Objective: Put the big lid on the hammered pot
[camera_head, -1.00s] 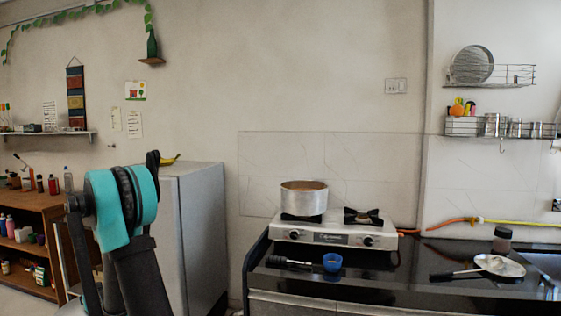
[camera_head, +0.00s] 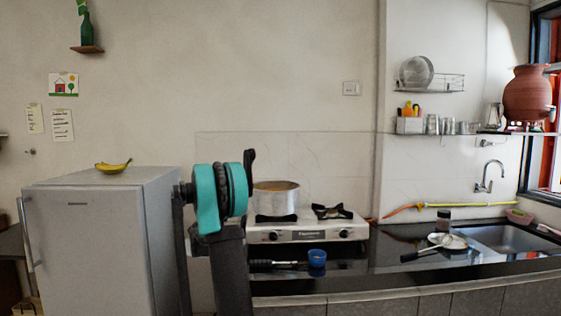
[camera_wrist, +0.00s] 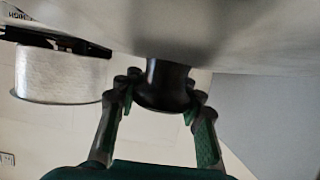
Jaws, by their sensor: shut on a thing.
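The big lid (camera_wrist: 235,35) is a broad grey metal surface across the top of the wrist view, with a dark knob (camera_wrist: 166,78) on it. My gripper (camera_wrist: 163,100) is shut on this knob. The hammered pot (camera_head: 275,203) is a silver pot on the left burner of the stove. It also shows in the wrist view (camera_wrist: 60,77), to the left of my gripper and apart from it. In the head view my arm overlaps the pot's left edge; my gripper and the lid cannot be made out there.
The white stove (camera_head: 310,231) stands on the black counter (camera_head: 385,262). A blue cup (camera_head: 317,257) and a dark-handled utensil (camera_head: 272,263) lie in front of it. A grey fridge (camera_head: 95,240) is at the left. A sink (camera_head: 495,238) and a clay waterpot (camera_head: 528,95) are at the right.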

